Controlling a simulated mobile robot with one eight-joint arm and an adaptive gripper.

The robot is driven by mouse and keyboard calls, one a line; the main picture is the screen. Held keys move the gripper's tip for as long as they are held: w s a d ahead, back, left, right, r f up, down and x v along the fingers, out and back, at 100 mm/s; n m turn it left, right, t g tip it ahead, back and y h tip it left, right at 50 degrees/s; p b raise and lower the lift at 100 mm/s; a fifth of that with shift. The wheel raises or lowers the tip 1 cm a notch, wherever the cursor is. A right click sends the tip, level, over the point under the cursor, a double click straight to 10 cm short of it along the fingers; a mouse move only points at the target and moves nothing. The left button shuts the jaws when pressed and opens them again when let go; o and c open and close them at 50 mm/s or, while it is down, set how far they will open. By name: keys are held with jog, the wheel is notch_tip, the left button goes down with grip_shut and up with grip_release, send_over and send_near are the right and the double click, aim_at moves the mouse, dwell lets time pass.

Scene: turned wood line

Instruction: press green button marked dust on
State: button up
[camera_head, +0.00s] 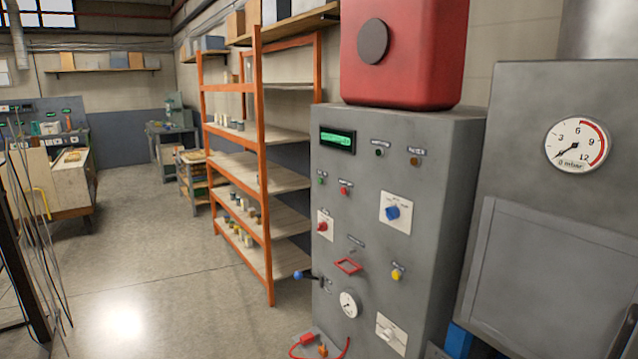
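A grey control cabinet (365,225) stands right of centre. A small green button (321,181) sits on the left of its front, under a small dark label. Another small dark green round control or lamp (379,152) sits higher, right of the lit green display (337,140). The labels are too small to read, so I cannot tell which is marked dust on. A small red button (344,190) is just right of the lower green one. My gripper is not in view, and nothing covers the green controls.
The cabinet also bears a blue knob (392,212), a red knob (322,226), a yellow button (397,273) and a blue-tipped lever (304,275) sticking out left. An orange shelf rack (260,150) stands behind. A gauge machine (550,200) is at right. Floor at left centre is clear.

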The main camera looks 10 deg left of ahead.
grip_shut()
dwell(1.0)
